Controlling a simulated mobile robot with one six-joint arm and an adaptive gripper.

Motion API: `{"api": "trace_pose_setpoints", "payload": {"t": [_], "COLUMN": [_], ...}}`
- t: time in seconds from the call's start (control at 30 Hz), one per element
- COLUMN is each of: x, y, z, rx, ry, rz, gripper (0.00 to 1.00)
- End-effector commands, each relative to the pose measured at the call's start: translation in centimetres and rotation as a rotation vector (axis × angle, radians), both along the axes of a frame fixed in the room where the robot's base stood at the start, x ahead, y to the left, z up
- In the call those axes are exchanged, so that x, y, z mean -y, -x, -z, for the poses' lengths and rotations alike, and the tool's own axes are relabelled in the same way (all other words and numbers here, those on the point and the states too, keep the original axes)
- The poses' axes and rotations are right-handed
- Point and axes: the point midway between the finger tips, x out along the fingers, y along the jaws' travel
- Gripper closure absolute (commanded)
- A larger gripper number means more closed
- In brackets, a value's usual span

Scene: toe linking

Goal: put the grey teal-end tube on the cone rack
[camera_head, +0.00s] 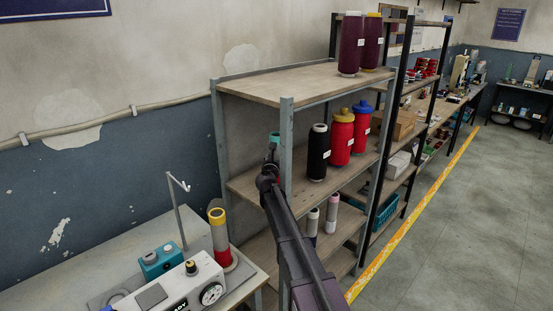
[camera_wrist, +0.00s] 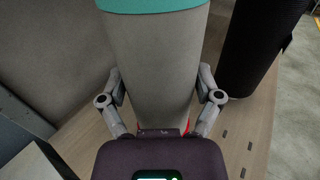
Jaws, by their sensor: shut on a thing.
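The grey teal-end tube fills the middle of the wrist view (camera_wrist: 155,65), with its teal end at the top. My gripper (camera_wrist: 160,100) is shut on it, one finger on each side. In the head view the teal end (camera_head: 274,137) shows just beyond my gripper (camera_head: 268,170), at the middle shelf of the rack (camera_head: 245,187). A bit of red shows low behind the tube in the wrist view.
A black cone (camera_head: 318,153) stands just right of the tube, with red cones (camera_head: 341,138) beyond it. A grey rack post (camera_head: 286,150) stands close to my arm. Maroon cones (camera_head: 351,45) stand on the top shelf. A yellow-topped tube (camera_head: 219,238) stands by the bench machine.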

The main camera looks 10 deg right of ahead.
Motion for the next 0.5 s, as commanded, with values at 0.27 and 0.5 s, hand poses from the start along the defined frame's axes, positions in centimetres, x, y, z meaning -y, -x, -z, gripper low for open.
{"api": "trace_pose_setpoints", "payload": {"t": [0.27,0.5], "x": [-0.03,-0.04], "y": [0.0,0.0], "z": [0.28,0.28], "rx": [0.0,0.0], "ry": [0.0,0.0], "rz": [0.0,0.0], "gripper": [0.0,0.0]}}
